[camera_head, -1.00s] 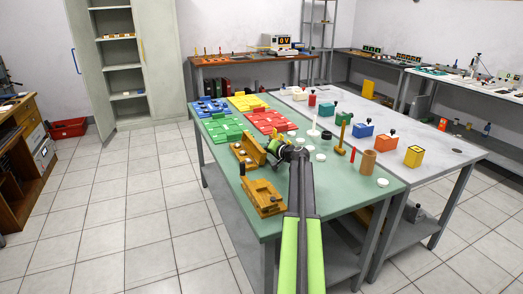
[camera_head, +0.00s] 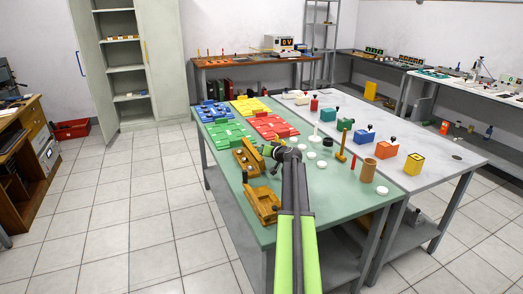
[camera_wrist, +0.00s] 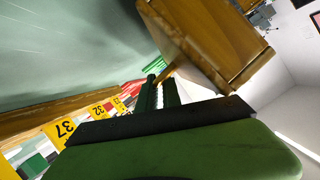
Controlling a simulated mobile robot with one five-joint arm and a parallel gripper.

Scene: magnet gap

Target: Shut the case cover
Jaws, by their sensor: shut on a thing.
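Two wooden cases stand on the green table: a far one (camera_head: 246,160) and a near one (camera_head: 262,207). My gripper (camera_head: 268,151) is at the right side of the far case. In the wrist view, my gripper's dark fingers (camera_wrist: 162,92) are close together around a thin wooden knob (camera_wrist: 173,73) that runs from a wooden block (camera_wrist: 205,40). The block looks like a case part, but I cannot tell if it is the cover. How far the cover is open is too small to tell in the head view.
Blue, yellow, green and red trays (camera_head: 273,125) lie behind the cases. White discs, a wooden post (camera_head: 342,146) and a brown cup (camera_head: 368,170) stand to the right. Yellow number labels (camera_wrist: 63,129) show in the wrist view. The floor left of the table is clear.

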